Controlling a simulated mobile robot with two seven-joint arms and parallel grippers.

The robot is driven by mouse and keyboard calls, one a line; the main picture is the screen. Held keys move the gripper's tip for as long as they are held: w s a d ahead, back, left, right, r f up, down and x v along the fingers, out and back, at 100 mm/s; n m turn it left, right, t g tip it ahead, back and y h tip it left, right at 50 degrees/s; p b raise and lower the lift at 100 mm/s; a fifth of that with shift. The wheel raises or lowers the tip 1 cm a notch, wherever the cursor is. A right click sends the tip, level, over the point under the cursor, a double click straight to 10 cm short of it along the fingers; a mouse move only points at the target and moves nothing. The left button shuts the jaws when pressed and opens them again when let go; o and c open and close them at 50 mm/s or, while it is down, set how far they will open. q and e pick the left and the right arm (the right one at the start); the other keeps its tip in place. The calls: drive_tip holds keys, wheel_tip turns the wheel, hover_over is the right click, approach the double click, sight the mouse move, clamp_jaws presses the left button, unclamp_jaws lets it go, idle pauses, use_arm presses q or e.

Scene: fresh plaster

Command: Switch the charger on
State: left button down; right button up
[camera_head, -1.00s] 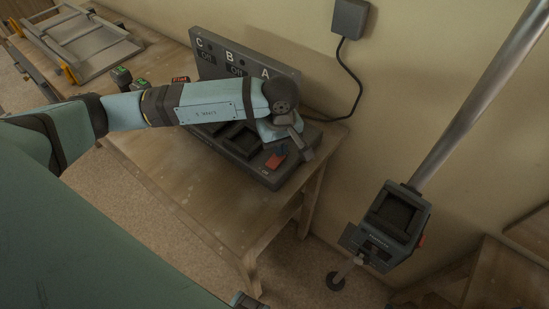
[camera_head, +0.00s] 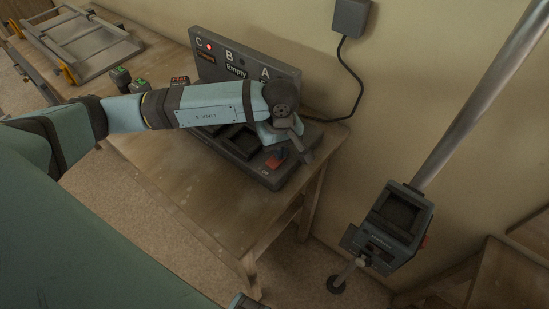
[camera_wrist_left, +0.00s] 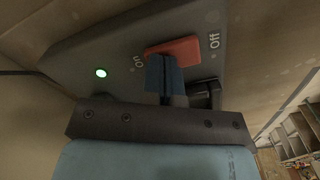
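The dark grey charger (camera_head: 206,70) stands on the wooden table against the wall, its back panel lettered C, B and A. A red light glows by C, and a display under B reads "Empty". Its red rocker switch (camera_wrist_left: 183,46) lies between the printed words On and Off in the left wrist view; a green light (camera_wrist_left: 101,73) glows near the On end. My left gripper (camera_wrist_left: 165,77) has its blue fingertips together, empty, at the switch and seemingly touching it. In the head view the left gripper (camera_head: 280,156) covers part of the switch.
Battery packs (camera_head: 120,76) stand on the table left of the charger, partly behind my arm. A metal frame (camera_head: 80,45) lies at the back left. A wall adapter (camera_head: 350,17) has a cable to the charger. A pole-mounted device (camera_head: 399,211) with an empty bay stands right.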

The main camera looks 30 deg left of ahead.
use_arm(q)
drive_tip(key=shift+r+p, duration=0.8)
drive_tip(key=shift+r, duration=1.3)
drive_tip(key=shift+r+p, duration=0.4)
drive_tip(key=shift+r, duration=0.95)
